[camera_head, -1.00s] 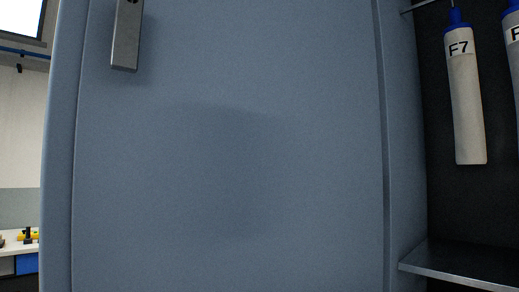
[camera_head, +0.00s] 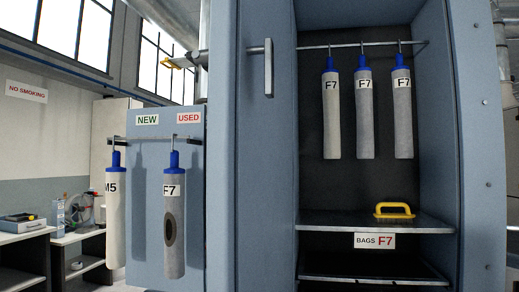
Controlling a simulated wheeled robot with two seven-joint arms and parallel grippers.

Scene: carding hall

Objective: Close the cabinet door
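The blue-grey cabinet (camera_head: 482,180) fills the right half of the head view. Its right part is open to view, with a dark interior (camera_head: 310,120). A tall blue-grey door panel (camera_head: 268,190) stands left of the opening and looks narrow from here. A grey bar handle (camera_head: 268,68) sits near its top. I cannot tell the door's exact angle. Neither of my grippers shows in the view.
Inside hang several F7 bags (camera_head: 364,115) above a shelf (camera_head: 345,222) with a yellow-handled brush (camera_head: 393,210). Left, a NEW/USED board (camera_head: 147,235) carries an M5 bag (camera_head: 115,215) and a marked F7 bag (camera_head: 173,220). Benches (camera_head: 80,238) stand farther left.

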